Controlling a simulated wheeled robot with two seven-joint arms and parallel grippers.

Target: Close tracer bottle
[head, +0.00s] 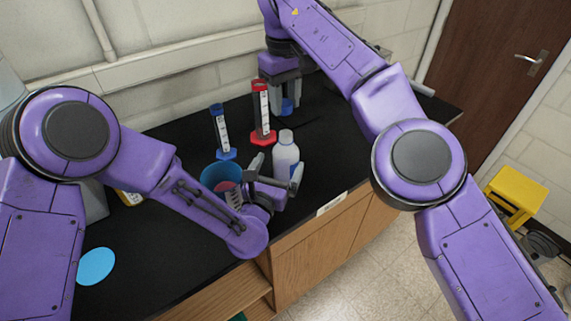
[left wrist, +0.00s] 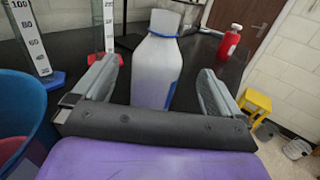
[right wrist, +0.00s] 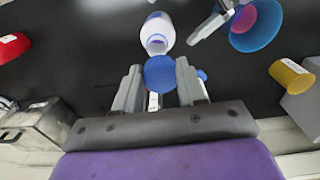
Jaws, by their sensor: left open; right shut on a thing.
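The white tracer bottle (head: 286,158) stands upright on the black bench. Its open, uncapped mouth shows in the right wrist view (right wrist: 156,42). My left gripper (head: 278,171) is open at the bottle, with its fingers on either side. In the left wrist view, the bottle (left wrist: 155,72) stands between and beyond the spread fingers, with gaps on both sides. My right gripper (head: 283,101) is shut on a blue cap (right wrist: 160,73) and holds it behind the bottle. The cap also shows in the head view (head: 288,107).
A red-based cylinder (head: 262,112) and a blue-based cylinder (head: 221,131) stand behind and left of the bottle. A blue container (head: 216,172) is close beside my left gripper. A light blue disc (head: 96,266) lies at the near left. The bench's front edge is close right.

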